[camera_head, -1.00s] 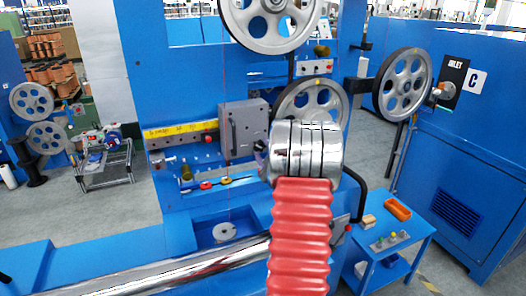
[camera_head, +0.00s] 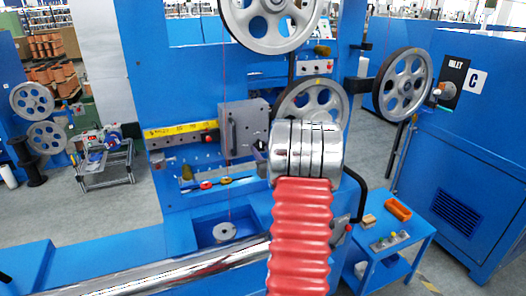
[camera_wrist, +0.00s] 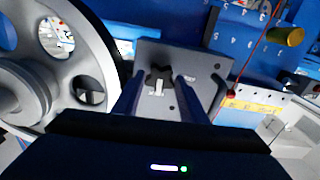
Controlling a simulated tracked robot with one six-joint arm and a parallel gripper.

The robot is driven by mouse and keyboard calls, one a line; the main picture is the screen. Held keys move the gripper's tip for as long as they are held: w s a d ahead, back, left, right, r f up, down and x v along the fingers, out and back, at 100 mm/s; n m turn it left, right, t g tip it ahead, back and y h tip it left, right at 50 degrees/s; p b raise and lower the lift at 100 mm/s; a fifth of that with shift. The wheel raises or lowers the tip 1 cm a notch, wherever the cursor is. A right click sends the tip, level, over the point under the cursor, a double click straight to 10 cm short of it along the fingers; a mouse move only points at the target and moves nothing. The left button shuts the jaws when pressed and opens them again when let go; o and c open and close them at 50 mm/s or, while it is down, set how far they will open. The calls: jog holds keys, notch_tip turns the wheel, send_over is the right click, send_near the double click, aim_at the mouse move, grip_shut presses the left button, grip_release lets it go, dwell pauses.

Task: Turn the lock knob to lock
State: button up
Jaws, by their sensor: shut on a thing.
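The lock knob (camera_wrist: 159,80) is small and black with a pale mark. It sits on the face of a grey box (camera_wrist: 203,64) in the wrist view. My gripper (camera_wrist: 158,86) has one dark finger on each side of the knob and is shut on it. The wrist view is tilted relative to the machine. In the head view the grey box (camera_head: 235,130) is on the blue machine, left of my arm. There my arm hides the knob, and only a dark bit of my gripper (camera_head: 262,160) shows beside the arm.
Large grey pulleys stand close by: one at the top (camera_head: 268,22), one behind my arm (camera_head: 312,100), and one at the right (camera_head: 402,84). A thin red wire (camera_head: 226,90) runs down left of the box. A blue side table (camera_head: 395,245) stands at the lower right.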

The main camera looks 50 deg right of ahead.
jog(key=shift+s+f+m, duration=0.1)
jog(key=shift+f+m, duration=0.2)
jog(key=shift+m, duration=0.1)
jog(key=o, duration=1)
jog(key=shift+r, duration=0.15)
jog(key=v, duration=1.3)
jog(key=shift+s+a, duration=0.15)
jog(key=shift+s, duration=0.15)
